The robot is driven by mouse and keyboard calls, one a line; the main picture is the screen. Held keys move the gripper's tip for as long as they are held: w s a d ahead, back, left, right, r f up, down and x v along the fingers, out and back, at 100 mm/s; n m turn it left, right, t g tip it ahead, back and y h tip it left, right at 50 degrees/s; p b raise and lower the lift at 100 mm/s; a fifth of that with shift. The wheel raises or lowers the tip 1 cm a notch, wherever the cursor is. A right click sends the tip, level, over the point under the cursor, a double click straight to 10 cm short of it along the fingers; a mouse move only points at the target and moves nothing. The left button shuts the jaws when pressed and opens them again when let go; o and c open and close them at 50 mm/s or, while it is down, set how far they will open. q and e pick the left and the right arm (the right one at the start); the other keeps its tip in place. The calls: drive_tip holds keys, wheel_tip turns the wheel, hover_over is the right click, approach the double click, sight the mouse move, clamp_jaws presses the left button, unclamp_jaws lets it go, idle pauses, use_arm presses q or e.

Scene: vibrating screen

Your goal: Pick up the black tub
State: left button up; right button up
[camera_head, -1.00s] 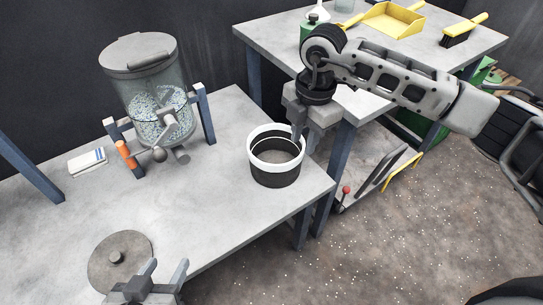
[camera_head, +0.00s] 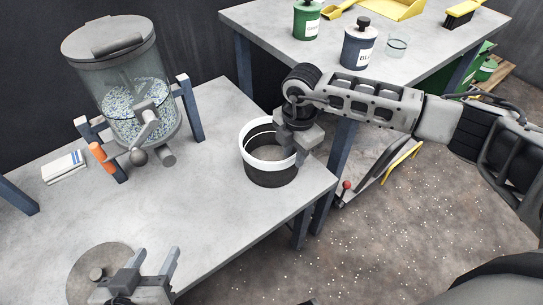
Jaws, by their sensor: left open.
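The black tub (camera_head: 270,174) stands upright on the near grey table, close to its right edge. It has a wide white band around its top, and I can see down into its dark inside. My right gripper (camera_head: 300,150) is at the tub's right rim, pointing down. Its fingers are mostly hidden by its own body and overlap the rim, so I cannot tell whether they grip it. My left gripper (camera_head: 150,262) is open and empty at the bottom left, beside a round grey lid.
The near table (camera_head: 215,215) also holds a clear hopper (camera_head: 135,100) of blue-white granules, a folded cloth (camera_head: 64,167) and the round grey lid (camera_head: 92,270). Green (camera_head: 306,20) and blue (camera_head: 358,48) canisters and a glass (camera_head: 397,46) stand on the far table.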

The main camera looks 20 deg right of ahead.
drive_tip(key=f, duration=0.3)
drive_tip(key=a+f, duration=0.1)
drive_tip(key=f, duration=0.1)
drive_tip(key=shift+w+b, duration=0.2)
drive_tip(key=shift+b, duration=0.2)
clamp_jaws()
drive_tip(key=shift+r, duration=0.15)
